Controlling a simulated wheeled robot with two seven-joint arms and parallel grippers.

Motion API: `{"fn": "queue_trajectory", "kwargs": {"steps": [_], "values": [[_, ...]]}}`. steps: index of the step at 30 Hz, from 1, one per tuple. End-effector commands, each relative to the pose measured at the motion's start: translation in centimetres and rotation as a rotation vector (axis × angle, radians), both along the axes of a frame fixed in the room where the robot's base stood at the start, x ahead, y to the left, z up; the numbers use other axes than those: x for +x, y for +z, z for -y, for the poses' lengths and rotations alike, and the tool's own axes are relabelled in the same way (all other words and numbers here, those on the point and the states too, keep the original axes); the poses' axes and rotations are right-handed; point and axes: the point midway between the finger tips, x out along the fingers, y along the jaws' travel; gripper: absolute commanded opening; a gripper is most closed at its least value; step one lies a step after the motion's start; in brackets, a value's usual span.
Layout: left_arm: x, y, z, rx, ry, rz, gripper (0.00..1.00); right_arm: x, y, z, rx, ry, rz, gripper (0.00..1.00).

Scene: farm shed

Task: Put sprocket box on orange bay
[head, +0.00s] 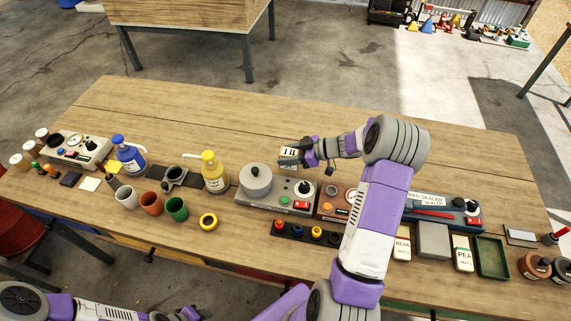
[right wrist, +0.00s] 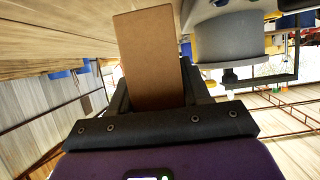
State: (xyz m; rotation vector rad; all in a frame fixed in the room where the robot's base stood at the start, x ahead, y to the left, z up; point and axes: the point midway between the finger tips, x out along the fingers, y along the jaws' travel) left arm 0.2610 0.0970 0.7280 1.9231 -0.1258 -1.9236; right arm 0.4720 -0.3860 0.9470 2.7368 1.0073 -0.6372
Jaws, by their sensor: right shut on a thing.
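My right gripper (head: 294,158) is shut on a small box with a white, black-marked label (head: 289,151). It holds the box over the back part of the bench, behind the grey machine with a round drum. In the right wrist view the box (right wrist: 148,58) shows as a plain brown block between the two fingers. The label is too small to read, so I cannot tell if it is the sprocket box. My left gripper (head: 188,314) shows only in part at the bottom edge; its jaws are unclear. I cannot make out an orange bay.
The wooden bench (head: 200,110) is clear along its back. The drum machine (head: 270,203), a yellow pump bottle (head: 214,172), a blue bottle (head: 128,156), several cups and a bag sealer (head: 440,211) crowd its front. A green tray (head: 491,257) stands at right.

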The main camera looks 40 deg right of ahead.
Motion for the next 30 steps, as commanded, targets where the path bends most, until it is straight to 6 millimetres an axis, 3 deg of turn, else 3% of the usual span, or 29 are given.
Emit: {"fn": "queue_trajectory", "kwargs": {"steps": [9, 20, 21, 22, 30], "values": [[0.0, -1.0, 0.0, 0.0, 0.0, 0.0, 0.43, 0.0, -3.7, 0.0, 0.001, 0.0, -0.001, 0.12], [0.0, -1.0, 0.0, 0.0, 0.0, 0.0, 0.43, 0.0, -4.1, 0.0, -0.001, 0.0, 0.001, 0.12], [0.0, -1.0, 0.0, 0.0, 0.0, 0.0, 0.43, 0.0, -4.1, 0.0, -0.002, 0.0, 0.001, 0.53], [0.0, -1.0, 0.0, 0.0, 0.0, 0.0, 0.43, 0.0, -4.1, 0.0, -0.002, 0.0, 0.001, 0.57], [0.0, -1.0, 0.0, 0.0, 0.0, 0.0, 0.43, 0.0, -4.0, 0.0, -0.002, 0.0, 0.001, 0.57]]}}
